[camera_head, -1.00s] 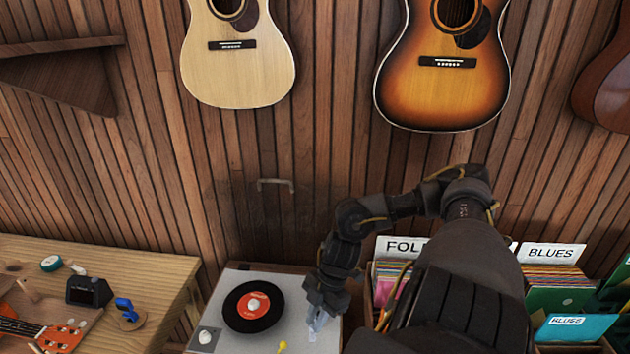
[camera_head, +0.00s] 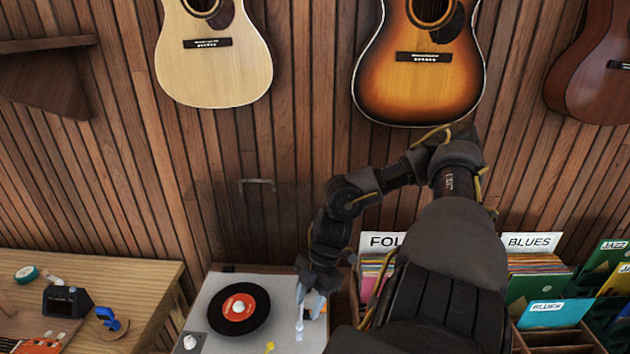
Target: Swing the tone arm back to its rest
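The record player (camera_head: 214,297) is a pale grey deck at the bottom centre of the head view. A black record with a red label (camera_head: 238,306) lies on its left part. My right gripper (camera_head: 309,303) points down over the deck's right side, to the right of the record. Its pale fingers are small and partly overlap, so I cannot tell whether they are open or shut. A thin whitish piece (camera_head: 299,326) shows just below the fingers; it may be part of the tone arm. The rest of the tone arm is not clearly visible. My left gripper is not in view.
A yellow knob (camera_head: 269,347) and a white knob (camera_head: 190,342) are at the deck's front. Record crates with a BLUES divider (camera_head: 531,242) stand to the right. A wooden bench (camera_head: 130,275) is to the left. Guitars hang on the slatted wall behind.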

